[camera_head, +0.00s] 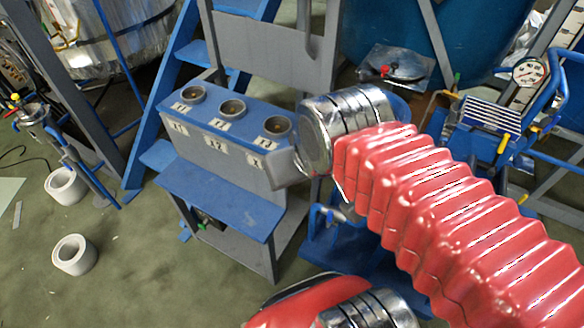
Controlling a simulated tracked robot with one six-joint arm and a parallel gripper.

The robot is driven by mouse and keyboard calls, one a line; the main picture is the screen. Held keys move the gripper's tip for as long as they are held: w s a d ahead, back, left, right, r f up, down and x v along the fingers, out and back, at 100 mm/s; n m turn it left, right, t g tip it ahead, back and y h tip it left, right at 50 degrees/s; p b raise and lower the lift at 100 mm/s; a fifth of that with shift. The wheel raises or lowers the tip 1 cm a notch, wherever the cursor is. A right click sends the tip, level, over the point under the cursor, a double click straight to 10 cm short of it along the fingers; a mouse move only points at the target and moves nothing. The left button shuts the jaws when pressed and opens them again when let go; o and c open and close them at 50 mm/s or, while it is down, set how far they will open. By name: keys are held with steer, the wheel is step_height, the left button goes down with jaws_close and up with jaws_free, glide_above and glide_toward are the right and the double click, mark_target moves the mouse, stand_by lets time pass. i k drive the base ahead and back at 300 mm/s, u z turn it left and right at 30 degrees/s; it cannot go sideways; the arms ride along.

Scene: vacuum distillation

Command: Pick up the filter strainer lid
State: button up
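My red-sleeved arm reaches in from the lower right and ends in a silver metal collar. A grey part of my gripper (285,170) juts out left of the collar, in front of the right end of a grey-blue box. The fingertips are not clear, so I cannot tell if it is open or shut or holds anything. I cannot pick out the filter strainer lid for sure. The box (215,155) has a blue top with three round openings (232,108) in a row, with dark insides and small labels. The collar hides what lies behind it.
A blue shelf (220,194) juts from the box's front. Blue stairs (165,100) and grey posts stand behind it. Two white rings (74,254) lie on the green floor at left. A pressure gauge (529,71) and blue frames crowd the right. The lower-left floor is mostly clear.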

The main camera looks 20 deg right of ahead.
mark_target(404, 64)
steer(key=z, duration=1.35)
